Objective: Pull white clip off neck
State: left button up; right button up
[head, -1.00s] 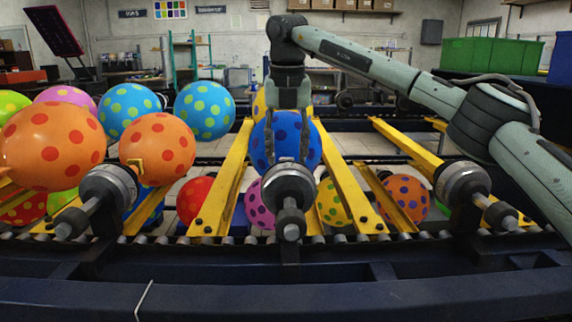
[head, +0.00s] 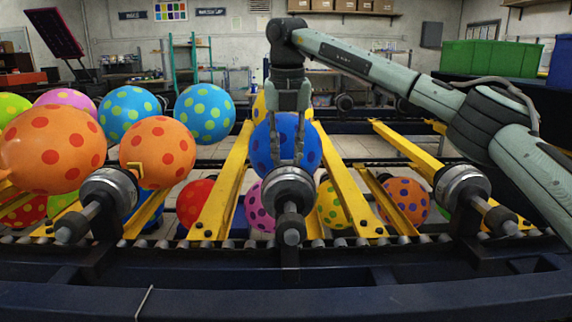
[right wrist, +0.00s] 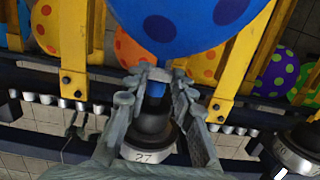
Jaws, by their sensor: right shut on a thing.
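The blue balloon with dark spots (head: 286,132) sits on the middle spindle (head: 289,187), its neck downward. In the right wrist view, the balloon (right wrist: 175,22) fills the top, above the dark nozzle numbered 27 (right wrist: 150,128). My right gripper (head: 287,160) reaches down in front of the balloon to its lower end. In the right wrist view, its fingers (right wrist: 156,88) flank the neck from both sides. A small pale grey piece (right wrist: 155,74) shows at the neck between the fingertips, probably the white clip. The fingers partly hide it. My left gripper is out of view.
Orange spotted balloons (head: 157,150) stand on the left, beside another spindle (head: 109,190). Yellow rails (head: 345,190) flank the middle spindle. An empty spindle (head: 461,187) stands on the right. More balloons (head: 404,198) lie below the rails.

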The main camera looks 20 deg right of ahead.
aim_at(287, 161)
jog(key=shift+r+p, duration=1.9)
jog(key=shift+r, duration=3)
